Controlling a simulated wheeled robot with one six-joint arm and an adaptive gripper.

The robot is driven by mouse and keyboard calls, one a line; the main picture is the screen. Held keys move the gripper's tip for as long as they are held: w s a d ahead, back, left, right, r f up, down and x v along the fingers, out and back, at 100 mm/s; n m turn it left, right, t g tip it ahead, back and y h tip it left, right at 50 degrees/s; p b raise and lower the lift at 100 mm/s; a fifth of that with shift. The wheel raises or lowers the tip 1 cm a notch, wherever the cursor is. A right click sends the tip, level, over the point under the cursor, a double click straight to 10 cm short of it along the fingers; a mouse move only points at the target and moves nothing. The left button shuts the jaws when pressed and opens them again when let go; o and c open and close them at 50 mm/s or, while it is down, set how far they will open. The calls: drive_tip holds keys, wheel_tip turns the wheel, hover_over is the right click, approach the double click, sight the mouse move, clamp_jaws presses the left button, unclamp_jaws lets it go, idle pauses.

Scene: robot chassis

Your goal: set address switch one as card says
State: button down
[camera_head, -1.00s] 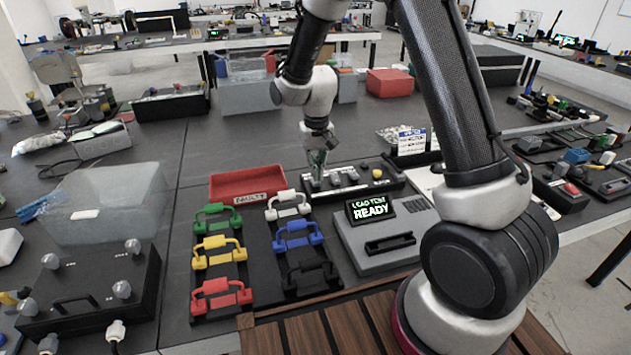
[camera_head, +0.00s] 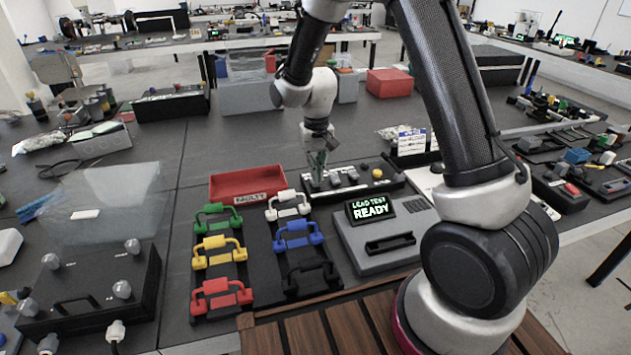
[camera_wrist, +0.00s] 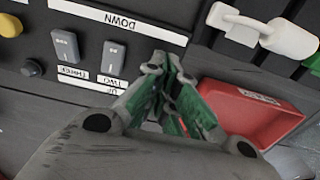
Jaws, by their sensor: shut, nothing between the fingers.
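The dark switch panel (camera_head: 394,184) stands on the table below my gripper (camera_head: 317,168). In the wrist view its labels read upside down: DOWN (camera_wrist: 120,22), TWO, THREE and part of UP. The grey switch two (camera_wrist: 113,58) and switch three (camera_wrist: 66,46) are clear of the fingers. Switch one's place, right of switch two in that view, is hidden behind my gripper (camera_wrist: 172,70). The green-padded fingers are shut with nothing held; contact with a switch cannot be told. The white and blue card (camera_head: 411,141) stands behind the panel, its writing too small to read.
A yellow knob (camera_wrist: 10,25) and a black knob (camera_wrist: 32,68) sit on the panel. The red FAULTY tray (camera_head: 246,184) and racks of coloured-handled leads, including white (camera_head: 288,205), are close by. The grey lead tester (camera_head: 385,240) reads READY.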

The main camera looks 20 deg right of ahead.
drive_tip(key=shift+f, duration=1)
idle(0.3)
drive_tip(key=shift+r, duration=3.55)
drive_tip(key=s+d+r+t, duration=0.1)
drive_tip(key=s+d+r, duration=0.4)
drive_tip(key=s, duration=0.4)
drive_tip(key=s+d+r+t, duration=0.2)
drive_tip(key=s+d+r, duration=0.3)
drive_tip(key=s+r, duration=0.3)
drive_tip(key=s+d+r+t, duration=0.1)
drive_tip(key=s+d+r, duration=0.4)
drive_tip(key=s, duration=0.6)
wheel_tip(320, 180, up, 2)
